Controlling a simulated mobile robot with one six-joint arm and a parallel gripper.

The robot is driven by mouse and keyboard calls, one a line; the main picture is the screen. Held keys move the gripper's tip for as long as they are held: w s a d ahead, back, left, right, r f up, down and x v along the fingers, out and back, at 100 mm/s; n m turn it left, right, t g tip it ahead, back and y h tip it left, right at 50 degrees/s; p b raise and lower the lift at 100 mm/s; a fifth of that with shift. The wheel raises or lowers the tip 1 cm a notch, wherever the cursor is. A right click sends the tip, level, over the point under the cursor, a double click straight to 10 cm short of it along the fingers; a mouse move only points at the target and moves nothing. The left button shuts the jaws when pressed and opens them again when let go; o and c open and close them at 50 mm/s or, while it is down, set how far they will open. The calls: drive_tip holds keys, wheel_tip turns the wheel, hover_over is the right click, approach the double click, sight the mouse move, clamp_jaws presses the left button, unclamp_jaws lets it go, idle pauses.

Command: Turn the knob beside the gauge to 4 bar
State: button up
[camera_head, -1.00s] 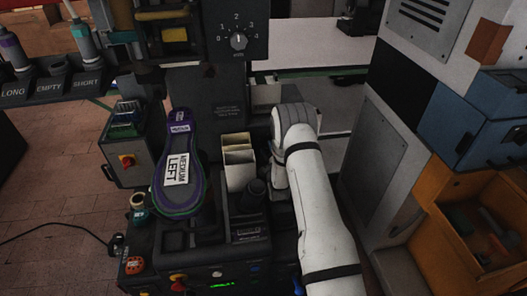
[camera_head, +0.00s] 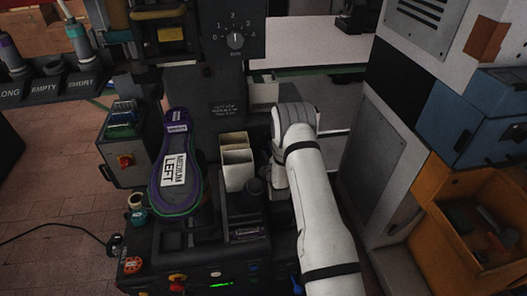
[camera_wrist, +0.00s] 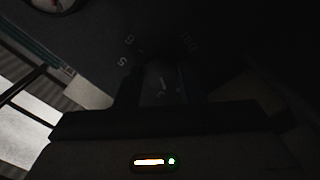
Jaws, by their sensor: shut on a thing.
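In the wrist view, a dark knob (camera_wrist: 162,85) with a pale pointer mark sits between the fingers of my gripper (camera_wrist: 162,96). My gripper is shut on this knob. Numerals that look like 5 and 6 show on the panel to its left, and blurred lettering shows at its upper right. Part of a round gauge (camera_wrist: 55,3) shows at the upper left; its reading is cut off. The picture is too dark to tell the knob's exact setting. In the head view, my arm hides the gripper and this knob.
In the head view, a different dial (camera_head: 236,40), marked 0 to 4, is on the upright column. A sole (camera_head: 177,165) labelled MEDIUM LEFT is on the press, left of my arm. Pale bins (camera_head: 238,170) stand between them. An orange crate (camera_head: 445,235) is at right.

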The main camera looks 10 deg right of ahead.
drive_tip(key=o, duration=1)
drive_tip(key=s+b, duration=0.1)
drive_tip(key=s, duration=0.7)
